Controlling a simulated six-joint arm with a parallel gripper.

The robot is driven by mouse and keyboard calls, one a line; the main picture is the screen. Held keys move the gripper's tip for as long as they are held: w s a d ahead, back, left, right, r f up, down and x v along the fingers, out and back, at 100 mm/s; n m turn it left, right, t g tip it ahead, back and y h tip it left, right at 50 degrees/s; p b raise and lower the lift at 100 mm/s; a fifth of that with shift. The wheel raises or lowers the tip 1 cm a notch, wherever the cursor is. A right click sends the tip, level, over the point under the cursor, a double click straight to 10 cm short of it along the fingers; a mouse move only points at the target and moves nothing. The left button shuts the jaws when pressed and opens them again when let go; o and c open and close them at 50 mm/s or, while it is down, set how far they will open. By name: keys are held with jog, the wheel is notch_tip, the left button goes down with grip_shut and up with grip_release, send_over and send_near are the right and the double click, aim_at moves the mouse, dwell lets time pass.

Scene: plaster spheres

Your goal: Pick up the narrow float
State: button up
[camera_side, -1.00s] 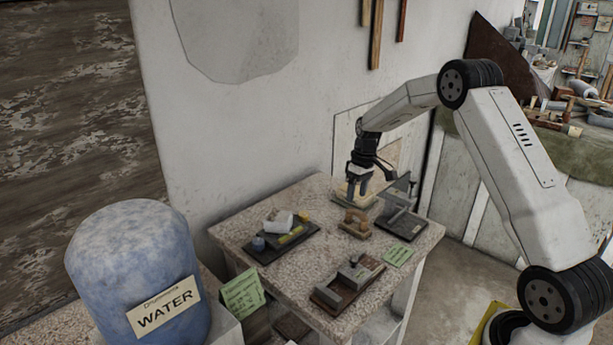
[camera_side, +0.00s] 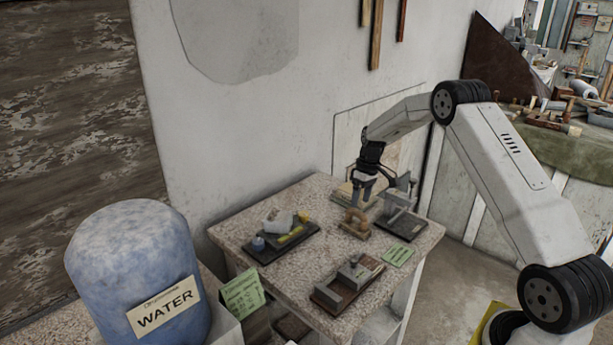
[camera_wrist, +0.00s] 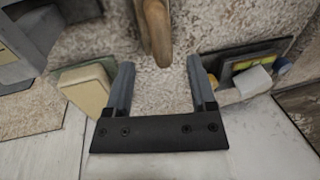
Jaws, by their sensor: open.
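The narrow float, as I take it, is a brown wooden piece with a raised handle (camera_side: 354,224) on the speckled tabletop, near its middle. In the wrist view it is a long wooden shape (camera_wrist: 155,28) at the top centre, cut off by the frame edge. My gripper (camera_side: 362,197) points down over the table just above and behind the wooden float. In the wrist view its two fingers stand apart, with the gap (camera_wrist: 160,70) empty and the wood beyond the fingertips. I cannot tell the exact height between them.
A cream block on a green-edged base (camera_wrist: 87,88) lies close beside one finger. A dark stand with a metal frame (camera_side: 402,225) is right of the float. A dark tray (camera_side: 268,252) with small items lies left, and another tool tray (camera_side: 335,298) in front.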

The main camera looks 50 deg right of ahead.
aim_at(357, 213)
jog(key=shift+f, duration=0.1)
jog(key=shift+a+f, duration=0.2)
jog(key=shift+f, duration=0.6)
jog(key=shift+a+f, duration=0.2)
jog(key=shift+f, duration=0.65)
jog(key=shift+a+f, duration=0.2)
jog(key=shift+f, duration=0.6)
grip_shut()
